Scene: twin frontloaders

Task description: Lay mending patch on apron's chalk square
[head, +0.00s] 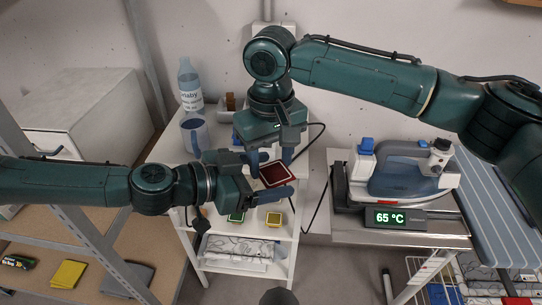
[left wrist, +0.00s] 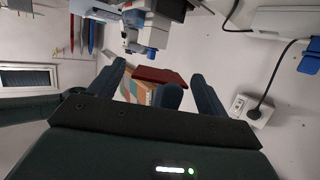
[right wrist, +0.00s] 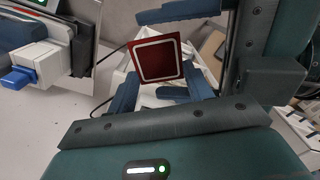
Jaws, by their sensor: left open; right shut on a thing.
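The mending patch (head: 276,174) is a dark red square with a pale line inside its edge, held tilted above the white cart. My right gripper (head: 266,156) reaches down from above and is shut on the patch; the patch faces the camera in the right wrist view (right wrist: 159,61). My left gripper (head: 252,174) is open, its fingers on either side of the patch; I cannot tell if they touch it. In the left wrist view the patch (left wrist: 158,75) shows nearly edge-on between the fingers. I cannot make out an apron or a chalk square.
Green (head: 236,216) and yellow (head: 273,219) squares lie on the white cart (head: 290,240) below. A bottle (head: 190,85) and a blue mug (head: 195,135) stand at its back left. An iron (head: 405,175) with a 65 °C display stands right, beside a striped blue board (head: 490,205).

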